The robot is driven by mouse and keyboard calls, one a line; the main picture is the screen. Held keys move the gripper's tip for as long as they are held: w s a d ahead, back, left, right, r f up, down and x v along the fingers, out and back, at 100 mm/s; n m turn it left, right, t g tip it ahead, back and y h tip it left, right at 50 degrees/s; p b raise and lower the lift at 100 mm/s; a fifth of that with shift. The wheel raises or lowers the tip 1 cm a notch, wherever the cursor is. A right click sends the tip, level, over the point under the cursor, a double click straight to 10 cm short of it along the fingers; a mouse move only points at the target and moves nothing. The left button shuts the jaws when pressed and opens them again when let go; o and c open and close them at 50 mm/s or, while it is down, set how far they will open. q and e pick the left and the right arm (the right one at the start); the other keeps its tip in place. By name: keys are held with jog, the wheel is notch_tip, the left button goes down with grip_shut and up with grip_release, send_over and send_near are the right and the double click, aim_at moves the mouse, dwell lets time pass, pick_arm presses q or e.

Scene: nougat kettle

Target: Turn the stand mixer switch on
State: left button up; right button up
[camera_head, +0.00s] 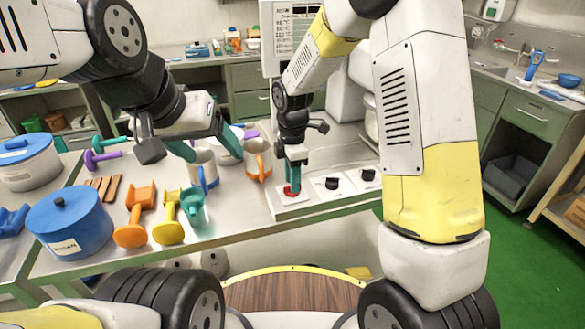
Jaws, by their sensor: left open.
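A white control strip (312,202) lies along the table's front edge, with a red button (288,191) on a white plate at its left end. Two black knobs, a nearer one (332,183) and a farther one (368,174), sit on white plates to its right. I cannot read which control belongs to the mixer. My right gripper (294,183) points down with its teal fingertips at the red button, partly covering it; contact and finger gap are unclear. My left gripper (212,154) is open and empty above the mugs, left of the strip.
A grey mug with a blue handle (203,170) and one with an orange handle (258,159) stand near my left gripper. My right arm hides part of the table's right side.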

jog(key=shift+f, duration=0.45)
grip_shut()
